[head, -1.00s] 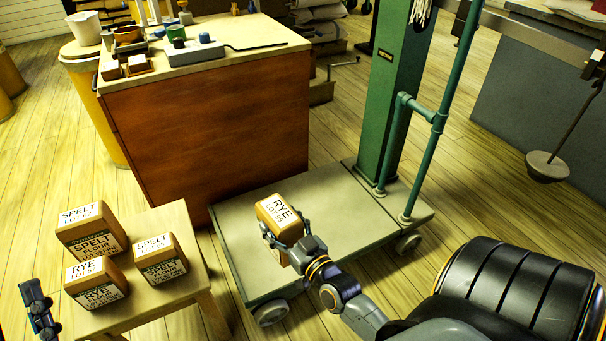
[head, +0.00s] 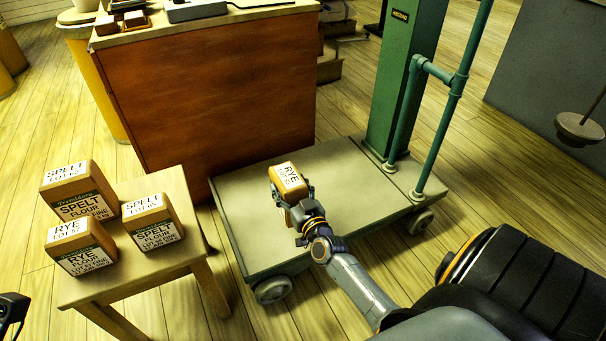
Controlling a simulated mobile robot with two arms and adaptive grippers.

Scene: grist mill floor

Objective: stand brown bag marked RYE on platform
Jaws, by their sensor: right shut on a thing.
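A brown bag marked RYE (head: 287,176) is in my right gripper (head: 293,197), over the platform (head: 247,235) of the green scale. The gripper is shut on the bag from the near side and hides part of it. I cannot tell if the bag's base touches the platform. Another brown bag marked RYE (head: 80,247) stands on the small wooden stool at left. My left gripper (head: 12,309) shows only in part at the lower left edge, away from the bags, and its jaws cannot be made out.
Two SPELT bags, a larger one (head: 78,192) and a smaller one (head: 153,222), share the stool (head: 185,193) with the other RYE bag. A wooden cabinet (head: 215,95) stands behind the platform. The green column (head: 405,80) and pipe (head: 455,95) rise at the platform's right.

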